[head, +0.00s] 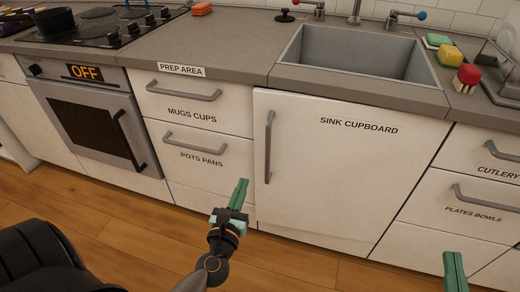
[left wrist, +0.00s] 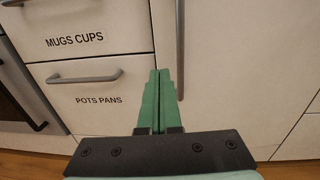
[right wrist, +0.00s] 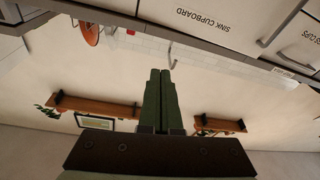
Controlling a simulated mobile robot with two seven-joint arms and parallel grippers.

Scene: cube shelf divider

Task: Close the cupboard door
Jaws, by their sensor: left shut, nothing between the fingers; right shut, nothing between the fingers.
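The white cupboard door labelled SINK CUPBOARD (head: 330,175) is below the sink and looks flush with the cabinet front in the head view. Its grey vertical handle (head: 268,147) is near its left edge and also shows in the left wrist view (left wrist: 180,50). My left gripper (head: 241,183) is shut and empty, in front of the gap between the drawers and the door, left of the handle's lower end. My right gripper (head: 453,258) is shut and empty at the lower right, in front of the lower drawers. In the right wrist view the cupboard label (right wrist: 205,20) appears at the top.
Left of the door are the MUGS CUPS (head: 192,112) and POTS PANS (head: 200,158) drawers, then the oven (head: 90,130). Right of it is the PLATES BOWLS drawer (head: 470,213). The grey counter (head: 225,40) runs above. The wooden floor (head: 300,258) visible in front is clear.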

